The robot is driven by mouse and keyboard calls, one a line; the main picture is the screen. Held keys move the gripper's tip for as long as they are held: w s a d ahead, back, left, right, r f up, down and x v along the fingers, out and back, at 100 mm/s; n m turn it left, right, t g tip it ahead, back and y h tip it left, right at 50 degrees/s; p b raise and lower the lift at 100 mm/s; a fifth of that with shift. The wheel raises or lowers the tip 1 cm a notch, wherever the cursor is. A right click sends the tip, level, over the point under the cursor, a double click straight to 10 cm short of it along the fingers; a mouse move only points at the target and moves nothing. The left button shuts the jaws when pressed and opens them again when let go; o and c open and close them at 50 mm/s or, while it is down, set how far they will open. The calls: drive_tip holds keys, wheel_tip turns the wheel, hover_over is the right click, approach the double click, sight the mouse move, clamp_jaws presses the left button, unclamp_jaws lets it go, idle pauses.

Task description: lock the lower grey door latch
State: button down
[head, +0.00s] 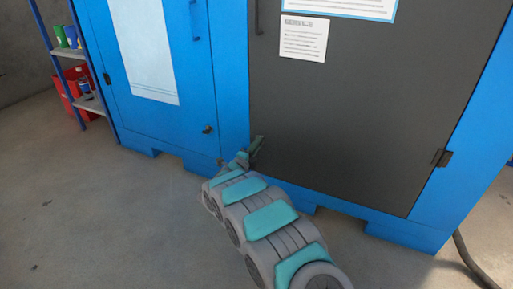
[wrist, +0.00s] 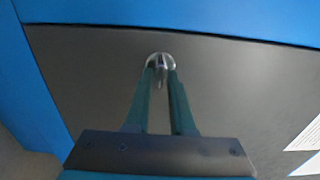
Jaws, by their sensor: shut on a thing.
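The grey door (head: 350,120) is closed in the blue cabinet and fills most of the wrist view (wrist: 240,90). My gripper (head: 256,144) is at the lower left edge of this door. In the wrist view, my gripper's two green fingers (wrist: 161,72) reach to the small silvery lower latch (wrist: 160,59) and are shut on it. The latch's rounded metal rim shows around the fingertips. In the head view the latch is hidden by my gripper, and I cannot tell its exact turn.
A blue door (head: 155,100) with a dark knob (head: 207,130) stands to the left. A dark handle (head: 257,17) sits higher on the grey door, and a hinge (head: 442,158) at its right. A shelf (head: 91,104) is far left. The floor (head: 110,220) in front is clear.

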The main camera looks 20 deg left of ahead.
drive_tip(key=shift+f, duration=0.1)
drive_tip(key=c, duration=0.9)
unclamp_jaws()
drive_tip(key=shift+c, duration=0.2)
drive_tip(key=s, duration=0.7)
drive_tip(key=shift+s+a+p, duration=0.3)
drive_tip(key=shift+s+p, duration=0.1)
drive_tip(key=shift+p, duration=0.05)
